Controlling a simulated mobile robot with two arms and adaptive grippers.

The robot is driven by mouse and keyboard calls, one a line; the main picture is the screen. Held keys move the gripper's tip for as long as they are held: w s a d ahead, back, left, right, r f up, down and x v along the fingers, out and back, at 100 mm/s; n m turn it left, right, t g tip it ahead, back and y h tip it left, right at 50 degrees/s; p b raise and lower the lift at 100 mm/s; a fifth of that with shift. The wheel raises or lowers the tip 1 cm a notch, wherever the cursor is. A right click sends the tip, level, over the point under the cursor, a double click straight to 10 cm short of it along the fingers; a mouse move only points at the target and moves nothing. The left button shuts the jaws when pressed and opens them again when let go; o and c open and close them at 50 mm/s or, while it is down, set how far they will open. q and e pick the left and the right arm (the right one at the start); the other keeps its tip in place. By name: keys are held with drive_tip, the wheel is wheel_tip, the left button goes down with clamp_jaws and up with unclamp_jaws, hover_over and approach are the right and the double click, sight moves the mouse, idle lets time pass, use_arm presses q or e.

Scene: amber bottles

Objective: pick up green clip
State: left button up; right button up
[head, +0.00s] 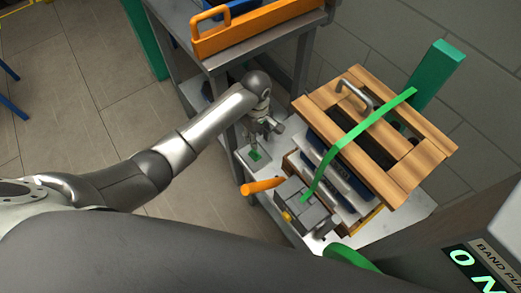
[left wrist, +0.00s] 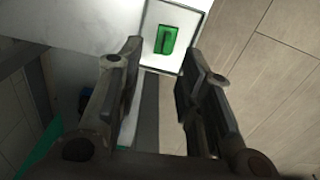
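The green clip (head: 255,155) is a small green piece lying on a pale, dark-edged square plate at the left end of the low shelf in the head view. In the left wrist view the green clip (left wrist: 165,40) lies flat on the white plate (left wrist: 186,12), beyond the fingertips. My left gripper (head: 262,135) is above and close to the clip in the head view. In the left wrist view the left gripper (left wrist: 162,62) has its fingers spread apart with nothing between them. My right gripper is not in view.
A strapped wooden pallet lid (head: 345,150) with a metal handle stands right of the clip. A grey device with an orange handle (head: 263,186) sits in front. An orange tray (head: 255,28) is on the upper table behind. Open floor (head: 95,85) lies left.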

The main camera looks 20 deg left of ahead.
sight(254, 152)
use_arm(q)
drive_tip(key=shift+s+a+f, duration=0.15)
drive_tip(key=shift+s+f, duration=0.05)
drive_tip(key=shift+f, duration=0.4)
drive_tip(key=shift+s+a+f, duration=0.15)
drive_tip(key=shift+s+f, duration=0.05)
drive_tip(key=shift+f, duration=0.4)
drive_tip(key=shift+w+f, duration=0.1)
drive_tip(key=shift+f, duration=0.55)
drive_tip(key=f, duration=0.2)
drive_tip(key=f+b, duration=0.1)
drive_tip(key=shift+a+f, duration=0.2)
drive_tip(key=shift+f, duration=0.65)
drive_tip(key=c, duration=0.6)
clamp_jaws()
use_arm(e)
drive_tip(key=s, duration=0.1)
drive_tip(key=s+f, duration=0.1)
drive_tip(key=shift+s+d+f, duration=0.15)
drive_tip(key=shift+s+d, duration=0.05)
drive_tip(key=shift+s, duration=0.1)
